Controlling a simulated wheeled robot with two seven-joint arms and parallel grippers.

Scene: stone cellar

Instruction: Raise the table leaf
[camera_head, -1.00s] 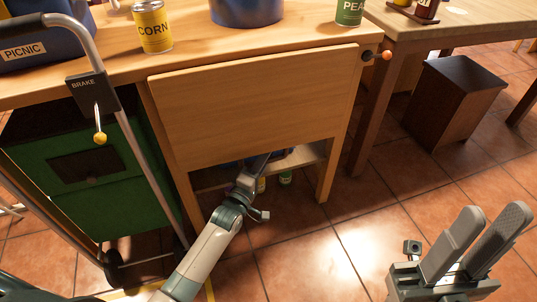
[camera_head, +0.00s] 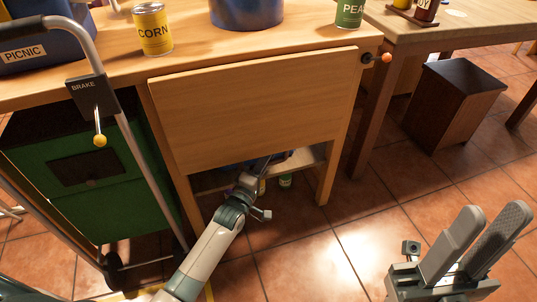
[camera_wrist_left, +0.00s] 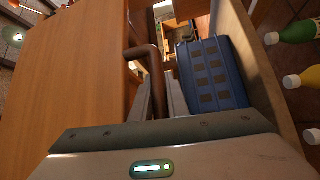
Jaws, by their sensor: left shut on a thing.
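The table leaf (camera_head: 258,108) is a light wooden panel that hangs down from the front edge of the wooden table (camera_head: 285,47). My left arm reaches to below the leaf's lower edge, and its fingertips are hidden there in the head view. In the left wrist view my left gripper (camera_wrist_left: 160,92) is shut on a dark brown bar handle (camera_wrist_left: 153,55) beside the leaf's wooden panel (camera_wrist_left: 70,85). My right gripper (camera_head: 492,215) is open and empty over the floor at the lower right.
A green cart (camera_head: 125,205) with a grey handle and brake lever stands left of the leaf. A corn can (camera_head: 153,28), a pea can (camera_head: 349,12) and a blue pot (camera_head: 246,12) stand on the table. Tiled floor lies clear in front.

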